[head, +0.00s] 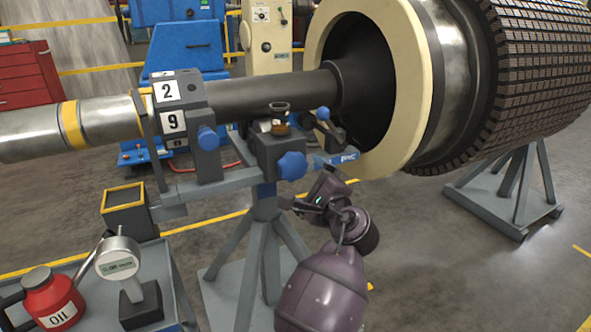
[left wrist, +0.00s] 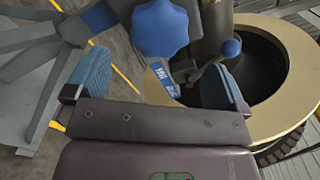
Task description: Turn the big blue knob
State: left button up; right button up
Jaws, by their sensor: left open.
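The big blue knob (head: 291,166) is a lobed knob on the front of the grey block on top of the rotor stand (head: 265,210). My left gripper (head: 303,184) is open, just below and in front of the knob in the head view. In the left wrist view the knob (left wrist: 160,28) appears beyond the open fingers (left wrist: 158,76), roughly centred between them. No contact shows. The fingers are empty. A blue ball-ended lever (head: 323,114) sits right of the knob, and it shows near the right finger in the left wrist view (left wrist: 231,47). My right gripper is out of view.
The rotor shaft (head: 275,93) runs above the knob to the cream ring (head: 425,95) at right. A smaller blue knob (head: 208,138) is at left. A cart at lower left holds a red oil can (head: 52,298) and a dial gauge (head: 118,258). Floor at lower right is clear.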

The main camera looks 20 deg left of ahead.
aim_at(296, 170)
pick_arm(q)
jog(key=x, duration=0.4)
jog(key=b+x, duration=0.1)
jog(key=x, duration=0.1)
jog(key=shift+w+a+f, duration=0.2)
jog(key=shift+w+f, duration=0.05)
jog(key=shift+w+a+r, duration=0.15)
jog(key=shift+w+a, duration=0.2)
jog(key=shift+a, duration=0.1)
pick_arm(e)
jog(key=shift+w+a+r+n, duration=0.2)
jog(key=shift+w+n, duration=0.1)
jog(key=shift+w, duration=0.15)
pick_arm(q)
jog(key=shift+c, duration=0.3)
pick_arm(e)
jog(key=shift+f, duration=0.1)
pick_arm(q)
jog(key=c, duration=0.9)
jog(key=shift+o, duration=0.2)
pick_arm(e)
jog(key=shift+s+f, duration=0.1)
jog(key=shift+s, duration=0.05)
pick_arm(q)
jog(key=shift+n, duration=0.3)
pick_arm(e)
jog(key=shift+s, duration=0.15)
